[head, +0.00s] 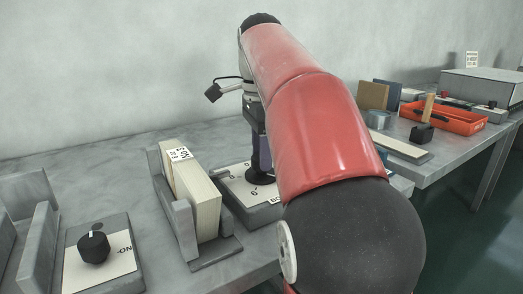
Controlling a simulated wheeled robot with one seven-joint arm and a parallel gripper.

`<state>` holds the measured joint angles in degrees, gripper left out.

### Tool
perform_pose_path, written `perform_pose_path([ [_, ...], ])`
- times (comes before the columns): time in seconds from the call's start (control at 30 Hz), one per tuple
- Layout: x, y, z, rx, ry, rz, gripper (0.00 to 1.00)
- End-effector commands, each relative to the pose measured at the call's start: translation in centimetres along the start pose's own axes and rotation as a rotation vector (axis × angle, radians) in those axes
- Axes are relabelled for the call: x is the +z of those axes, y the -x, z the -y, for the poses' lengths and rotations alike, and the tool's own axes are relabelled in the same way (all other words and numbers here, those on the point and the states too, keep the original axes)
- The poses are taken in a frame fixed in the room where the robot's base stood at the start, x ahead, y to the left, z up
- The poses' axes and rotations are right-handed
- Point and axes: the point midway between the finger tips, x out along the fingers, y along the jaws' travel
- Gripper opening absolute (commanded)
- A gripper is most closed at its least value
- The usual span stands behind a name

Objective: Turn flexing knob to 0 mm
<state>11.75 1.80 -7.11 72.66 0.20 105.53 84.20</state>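My gripper (262,160) points down over a white dial plate (238,187) with printed numbers, on a grey box (262,216) in the middle of the table. A label that begins with "BO" is on the front edge of the box, partly covered by my arm. The knob of this dial is hidden by or merges with the dark gripper end. I cannot read its setting, nor tell whether the fingers touch it or are open or shut. No label reading "flexing" is legible.
Left of the dial box stands a grey holder (214,254) with upright pale boards (202,205). A black knob (94,247) on a plate marked "ON" is at the lower left. At the right, another table bears an orange tray (480,125) and a black block with a wooden handle (422,134).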

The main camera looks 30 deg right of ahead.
Motion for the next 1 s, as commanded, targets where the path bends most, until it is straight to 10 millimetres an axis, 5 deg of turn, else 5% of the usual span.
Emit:
perform_pose_path([
  [0.17,0.0,0.01,-0.01,0.0,0.0,0.0,0.14],
  [0.57,0.0,0.24,-0.04,0.001,0.088,0.001,0.14],
  [1.0,0.0,0.21,-0.01,0.0,0.46,0.001,0.14],
])
